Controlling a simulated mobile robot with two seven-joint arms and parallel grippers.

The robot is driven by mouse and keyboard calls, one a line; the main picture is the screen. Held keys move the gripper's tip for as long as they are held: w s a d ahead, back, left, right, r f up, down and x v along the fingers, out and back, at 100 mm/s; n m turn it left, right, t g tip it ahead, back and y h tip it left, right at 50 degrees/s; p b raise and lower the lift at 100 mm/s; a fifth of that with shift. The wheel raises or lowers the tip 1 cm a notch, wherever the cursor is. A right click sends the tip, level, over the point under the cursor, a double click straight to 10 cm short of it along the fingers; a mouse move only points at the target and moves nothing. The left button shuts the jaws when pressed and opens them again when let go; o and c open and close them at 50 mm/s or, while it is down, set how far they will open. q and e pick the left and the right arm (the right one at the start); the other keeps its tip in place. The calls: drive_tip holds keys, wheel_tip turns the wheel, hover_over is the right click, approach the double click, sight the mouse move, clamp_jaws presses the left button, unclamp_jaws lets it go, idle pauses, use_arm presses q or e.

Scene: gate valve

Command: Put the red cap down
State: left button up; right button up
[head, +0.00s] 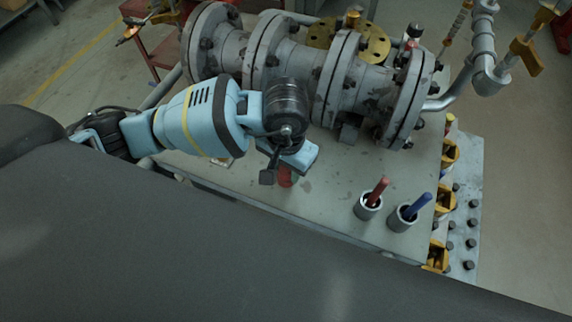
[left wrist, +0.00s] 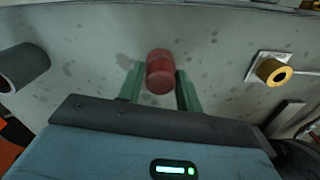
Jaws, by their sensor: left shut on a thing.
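The red cap (head: 286,177) is a short red cylinder at my left gripper, over the front part of the grey table (head: 320,195). In the left wrist view the red cap (left wrist: 160,72) sits between the two green fingers of my left gripper (left wrist: 159,80), which is shut on it. In the head view the left gripper (head: 284,168) partly hides the cap. I cannot tell whether the cap's underside touches the table. My right gripper is not in view.
A large flanged grey pipe with a valve (head: 315,75) runs along the back of the table. Two grey cups, one with a red-handled tool (head: 378,190) and one with a blue-handled tool (head: 420,205), stand at the front right. The tabletop between cap and cups is clear.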

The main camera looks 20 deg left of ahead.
use_arm(q)
drive_tip(key=o, duration=1)
wheel_tip(320, 180, up, 12)
drive_tip(key=shift+r, duration=0.15)
